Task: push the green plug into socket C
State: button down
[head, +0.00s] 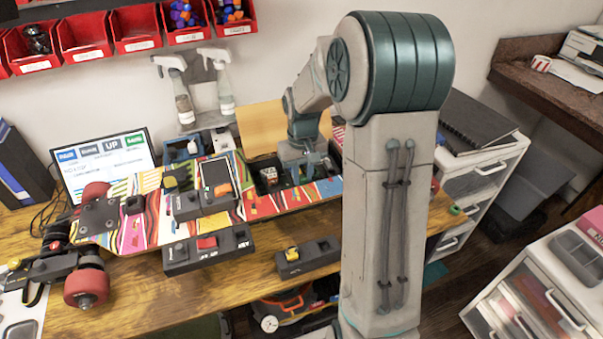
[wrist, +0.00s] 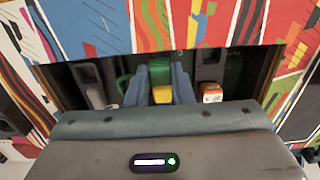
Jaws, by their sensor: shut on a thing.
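My gripper (head: 305,168) reaches down into the open bay of the upturned patterned skateboard (head: 262,205). In the wrist view my gripper's two blue-grey fingers (wrist: 163,98) close on the green plug (wrist: 157,68), whose green body shows between and beyond them. A yellow piece (wrist: 162,95) shows between the fingers; I cannot tell whether it belongs to the plug. Dark parts line the bay (wrist: 210,70). Socket C cannot be made out by its letter, and the plug's lower end is hidden, so how deep it sits cannot be told.
An orange-and-white part (wrist: 212,93) sits right of the fingers in the bay. Black modules lie along the board, one with a red top (head: 207,243). A box with a yellow piece (head: 291,254) lies on the wooden table. A monitor (head: 105,163) stands behind.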

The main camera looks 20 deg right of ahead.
jog(key=shift+f+b, duration=0.7)
jog(key=shift+f, duration=0.3)
dwell(1.6)
jog(key=c, duration=0.9)
grip_release()
jog(key=shift+r, duration=0.25)
jog(key=shift+r+p, duration=1.2)
jog(key=shift+r, duration=0.05)
jog(key=shift+r, duration=0.1)
jog(key=shift+r+p, duration=2.3)
jog(key=shift+r, duration=0.65)
